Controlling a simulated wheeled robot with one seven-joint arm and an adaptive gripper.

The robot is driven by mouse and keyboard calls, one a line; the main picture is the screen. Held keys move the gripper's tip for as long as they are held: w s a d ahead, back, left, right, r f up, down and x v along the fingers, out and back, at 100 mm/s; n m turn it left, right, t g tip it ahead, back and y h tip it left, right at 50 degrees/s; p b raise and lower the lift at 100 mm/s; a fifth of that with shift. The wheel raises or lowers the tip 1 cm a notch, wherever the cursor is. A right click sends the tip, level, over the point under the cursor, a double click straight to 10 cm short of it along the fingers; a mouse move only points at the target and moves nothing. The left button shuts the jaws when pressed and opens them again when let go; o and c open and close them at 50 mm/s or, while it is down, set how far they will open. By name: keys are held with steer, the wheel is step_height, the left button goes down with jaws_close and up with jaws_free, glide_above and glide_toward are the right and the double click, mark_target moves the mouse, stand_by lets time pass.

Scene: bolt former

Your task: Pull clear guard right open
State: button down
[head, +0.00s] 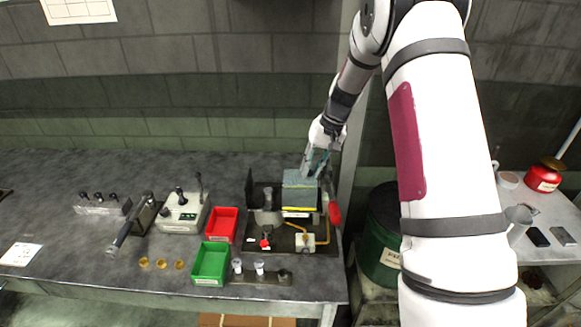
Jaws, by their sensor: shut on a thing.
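The bolt former (299,193) stands on the bench, a grey-blue block with a yellow strip on a dark base plate. My gripper (314,170) reaches down from above at its back right. It is shut on what looks like the edge of the clear guard right, beside the block. The guard is see-through and small here, so its outline and how far it stands open are hard to tell. A dark upright panel (249,188) stands at the machine's left side.
A red part (335,213) sits at the machine's right edge. Red (222,225) and green (211,263) bins stand to the left, with a grey control box (181,214) beyond. A post (347,165) rises close behind my gripper.

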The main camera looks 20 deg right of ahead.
steer(key=shift+s+d, duration=0.25)
steer(key=shift+d, duration=0.4)
steer(key=c, duration=1.4)
jaws_free()
steer(key=shift+d, duration=0.1)
steer(key=shift+c, duration=0.2)
steer(key=shift+r, duration=0.1)
steer(key=shift+r, duration=0.2)
steer(key=v, duration=1.1)
steer(key=shift+r, duration=0.25)
